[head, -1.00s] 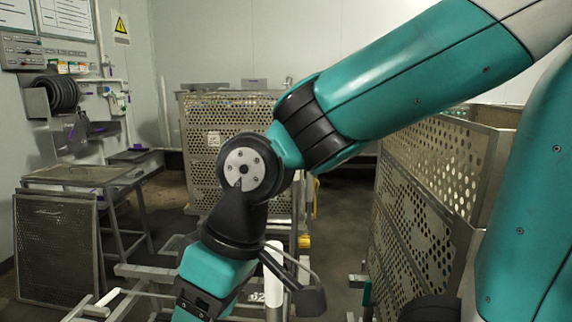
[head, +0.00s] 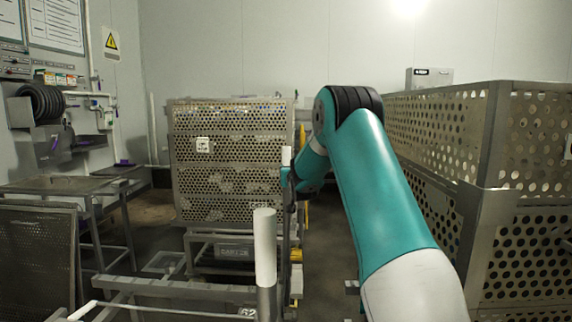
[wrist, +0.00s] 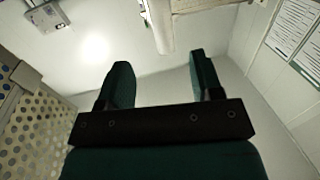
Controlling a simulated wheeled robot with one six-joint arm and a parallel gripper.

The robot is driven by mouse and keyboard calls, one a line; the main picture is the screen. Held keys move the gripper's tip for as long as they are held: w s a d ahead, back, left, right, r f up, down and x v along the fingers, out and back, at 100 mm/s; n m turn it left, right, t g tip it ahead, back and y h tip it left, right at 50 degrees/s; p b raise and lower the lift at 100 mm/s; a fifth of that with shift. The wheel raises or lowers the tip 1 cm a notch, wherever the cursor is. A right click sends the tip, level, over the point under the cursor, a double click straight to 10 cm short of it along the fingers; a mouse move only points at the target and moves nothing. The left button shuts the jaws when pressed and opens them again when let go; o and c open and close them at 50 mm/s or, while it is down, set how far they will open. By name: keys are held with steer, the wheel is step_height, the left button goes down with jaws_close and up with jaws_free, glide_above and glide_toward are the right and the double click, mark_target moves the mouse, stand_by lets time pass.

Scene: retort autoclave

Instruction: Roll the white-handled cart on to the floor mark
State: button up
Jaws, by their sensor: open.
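The white-handled cart (head: 180,288) is a low metal frame at the bottom of the head view, with a tag reading 62. Two upright posts with white sleeves stand there, a near one (head: 264,236) and a farther one (head: 286,156). My gripper (head: 288,188) is beside the farther post, partly hidden by it and by my arm. In the wrist view my gripper (wrist: 162,82) has its fingers apart with nothing between them. A white bar (wrist: 158,25) is ahead of the fingertips, apart from them. I cannot make out the floor mark.
A perforated metal basket (head: 225,160) stands on a frame behind the cart. Large perforated crates (head: 520,240) fill the right side. A steel table (head: 62,184) and a leaning perforated panel (head: 35,262) are at the left. Some floor shows between table and basket.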

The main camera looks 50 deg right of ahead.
mark_target(286, 162)
steer(key=p+x, duration=0.2)
steer(key=x, duration=1.2)
steer(key=shift+w+d, duration=0.1)
